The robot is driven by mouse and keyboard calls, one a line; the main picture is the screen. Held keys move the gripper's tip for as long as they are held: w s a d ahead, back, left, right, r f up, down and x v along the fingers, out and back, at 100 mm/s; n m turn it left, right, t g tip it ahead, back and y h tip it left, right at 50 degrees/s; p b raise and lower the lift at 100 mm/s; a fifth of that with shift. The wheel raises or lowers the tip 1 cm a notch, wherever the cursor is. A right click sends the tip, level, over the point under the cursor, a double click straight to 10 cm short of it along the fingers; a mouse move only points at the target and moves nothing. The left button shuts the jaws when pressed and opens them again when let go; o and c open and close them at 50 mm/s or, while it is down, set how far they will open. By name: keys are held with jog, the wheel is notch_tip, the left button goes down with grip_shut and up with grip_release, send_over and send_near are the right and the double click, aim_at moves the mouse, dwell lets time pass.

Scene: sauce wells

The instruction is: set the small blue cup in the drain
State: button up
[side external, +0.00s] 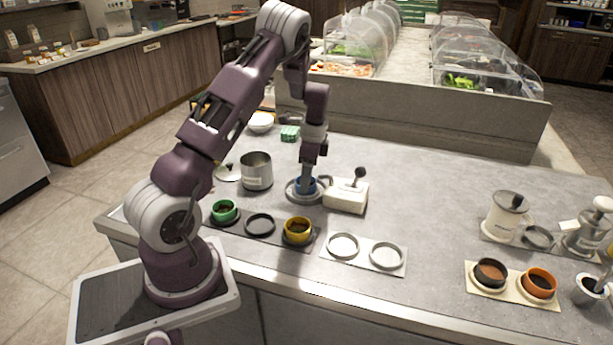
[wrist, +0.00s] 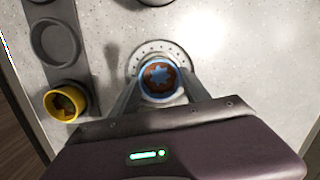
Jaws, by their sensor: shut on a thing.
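The small blue cup (side external: 304,186) is between the fingers of my gripper (side external: 307,183), which is shut on it. In the wrist view the cup (wrist: 160,82) is upright, with brown contents and a pale blue star-like patch inside. The drain (side external: 292,194) is a round grey fitting on the counter; its perforated plate (wrist: 151,49) shows around the far side of the cup in the wrist view. The cup is within the drain's outline, low down. I cannot tell whether its base touches the drain.
A white block with a dark knob (side external: 345,196) stands close right of the drain. A metal pot (side external: 256,171) stands to the left. A tray in front holds a green cup (side external: 224,211), an empty dark ring (side external: 260,224) and a yellow cup (side external: 298,231). Two pale rings (side external: 386,256) are empty.

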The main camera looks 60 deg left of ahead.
jog(key=shift+f, duration=0.15)
jog(key=o, duration=1.5)
notch_tip(320, 180, up, 8)
jog(key=shift+r, duration=0.1)
